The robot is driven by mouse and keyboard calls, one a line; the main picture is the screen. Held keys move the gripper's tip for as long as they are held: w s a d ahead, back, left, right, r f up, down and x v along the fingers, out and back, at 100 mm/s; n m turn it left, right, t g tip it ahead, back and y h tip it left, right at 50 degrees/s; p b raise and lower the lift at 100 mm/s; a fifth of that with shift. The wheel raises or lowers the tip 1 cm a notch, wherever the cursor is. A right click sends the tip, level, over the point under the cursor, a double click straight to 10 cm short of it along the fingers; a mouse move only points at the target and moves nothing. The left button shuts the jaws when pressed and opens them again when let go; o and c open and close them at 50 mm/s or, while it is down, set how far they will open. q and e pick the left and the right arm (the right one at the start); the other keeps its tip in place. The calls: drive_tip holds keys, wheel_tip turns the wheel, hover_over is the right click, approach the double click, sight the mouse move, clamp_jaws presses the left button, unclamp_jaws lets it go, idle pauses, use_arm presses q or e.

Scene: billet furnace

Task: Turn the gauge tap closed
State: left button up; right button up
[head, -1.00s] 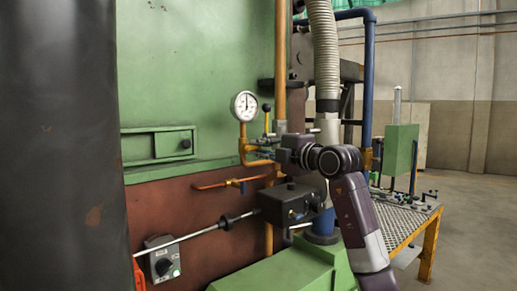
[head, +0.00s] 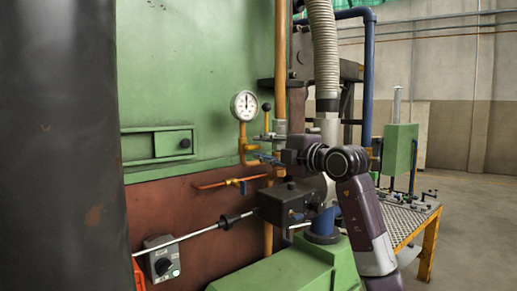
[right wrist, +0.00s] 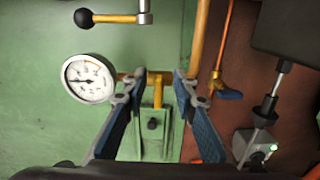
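The white round gauge (head: 244,105) stands on a yellow pipe on the furnace front; it also shows in the right wrist view (right wrist: 90,78). A yellow piece (right wrist: 157,92), apparently the gauge tap, sticks out of the gauge's pipe. My right gripper (right wrist: 166,84) is open, its two blue-padded fingers one on each side of this yellow piece, with gaps visible on both sides. In the head view the right gripper (head: 263,155) is just below and right of the gauge, and it partly hides the pipe there. My left gripper is not in view.
A copper pipe with a blue-handled valve (right wrist: 228,91) runs close to the right finger. A black-knobbed lever (head: 266,108) is right of the gauge. A dark box with a rod (head: 290,202) sits below my right gripper. A green drawer (head: 158,145) is left.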

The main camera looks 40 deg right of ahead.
drive_tip(key=s, duration=1)
drive_tip(key=shift+s+d, duration=0.2)
drive_tip(key=shift+d, duration=0.2)
